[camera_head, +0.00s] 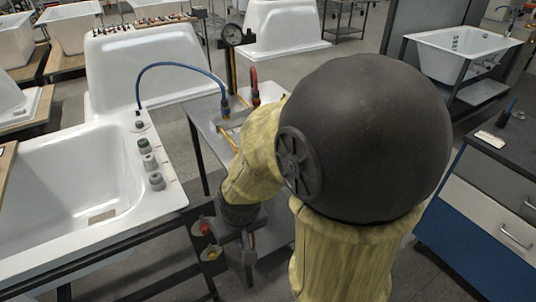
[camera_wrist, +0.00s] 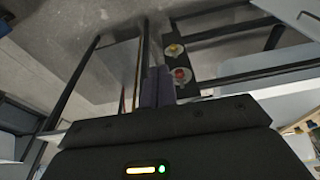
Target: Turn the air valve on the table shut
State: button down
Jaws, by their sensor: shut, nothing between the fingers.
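The metal table (camera_head: 203,127) stands left of my arm in the head view. It carries a pressure gauge (camera_head: 233,35) on a post, a blue hose (camera_head: 180,66) and a red hose (camera_head: 254,82). A yellow bar (camera_head: 228,138), which may be the valve's handle, lies near the hose fittings, partly hidden by my arm. I cannot tell how far the valve is turned. My gripper (camera_head: 249,283) points down in front of the table, apart from the yellow bar. Its fingers also show in the wrist view (camera_wrist: 157,86), shut and empty.
Red and yellow round pieces (camera_head: 206,228) sit on a dark bracket close left of my gripper. A white bathtub shell (camera_head: 70,170) on a dark frame fills the left. A blue and white drawer cabinet (camera_head: 490,205) stands at right. Grey floor lies between.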

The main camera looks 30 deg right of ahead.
jog(key=shift+d, duration=0.15)
jog(key=w+f+m+t+h+p, duration=0.1)
jog(key=w+f+m+t, duration=0.15)
jog(key=w, duration=0.45)
jog(key=w+f+m+t+h+p, duration=0.1)
jog(key=w+m+t, duration=0.15)
jog(key=w, duration=0.45)
jog(key=w+d+m+t+h+p, duration=0.2)
jog(key=d+t+h, duration=0.3)
jog(key=h, duration=0.5)
jog(key=d+r+m, duration=0.1)
jog(key=d, duration=0.1)
jog(key=shift+w+d+m+t+p, duration=0.3)
jog(key=shift+w+p, duration=0.1)
jog(key=shift+w, duration=0.1)
jog(key=p+x, duration=0.3)
jog(key=x, duration=1.1)
